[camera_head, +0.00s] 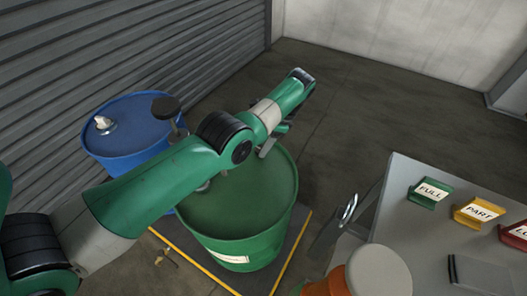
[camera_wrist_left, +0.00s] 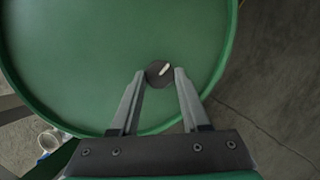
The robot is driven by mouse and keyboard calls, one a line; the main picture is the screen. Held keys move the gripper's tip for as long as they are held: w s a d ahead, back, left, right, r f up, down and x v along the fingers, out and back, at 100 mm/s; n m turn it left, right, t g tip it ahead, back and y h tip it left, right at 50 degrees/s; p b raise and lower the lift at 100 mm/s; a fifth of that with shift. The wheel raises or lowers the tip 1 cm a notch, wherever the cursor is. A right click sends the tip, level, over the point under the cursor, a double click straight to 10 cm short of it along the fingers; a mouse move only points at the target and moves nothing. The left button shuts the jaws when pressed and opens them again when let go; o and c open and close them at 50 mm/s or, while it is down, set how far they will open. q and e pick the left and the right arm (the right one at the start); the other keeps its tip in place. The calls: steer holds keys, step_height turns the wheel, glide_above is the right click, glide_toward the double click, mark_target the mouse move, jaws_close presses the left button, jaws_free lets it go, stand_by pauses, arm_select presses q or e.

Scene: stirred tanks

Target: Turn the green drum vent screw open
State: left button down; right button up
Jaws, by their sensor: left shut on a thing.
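The green drum (camera_head: 240,215) stands upright in the middle of the head view, and its flat green lid fills most of the left wrist view (camera_wrist_left: 90,50). The vent screw (camera_wrist_left: 160,72) is a small dark round knob with a white mark, near the lid's edge. My left gripper (camera_wrist_left: 160,76) reaches down over the lid with its fingertips on both sides of the knob, shut on it. In the head view my left gripper (camera_head: 267,146) is over the far part of the lid, and the screw is hidden there. My right gripper is in neither view.
A blue drum (camera_head: 125,150) with a white cap (camera_head: 103,123) stands behind left. A dark disc on a stem (camera_head: 166,107) rises near it. A grey table (camera_head: 425,225) at right carries green FULL (camera_head: 430,192), yellow PART (camera_head: 478,211) and red blocks (camera_head: 515,235).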

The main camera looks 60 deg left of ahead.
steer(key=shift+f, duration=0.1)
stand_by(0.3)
arm_select(q)
steer(key=shift+c, duration=1.9)
jaws_free()
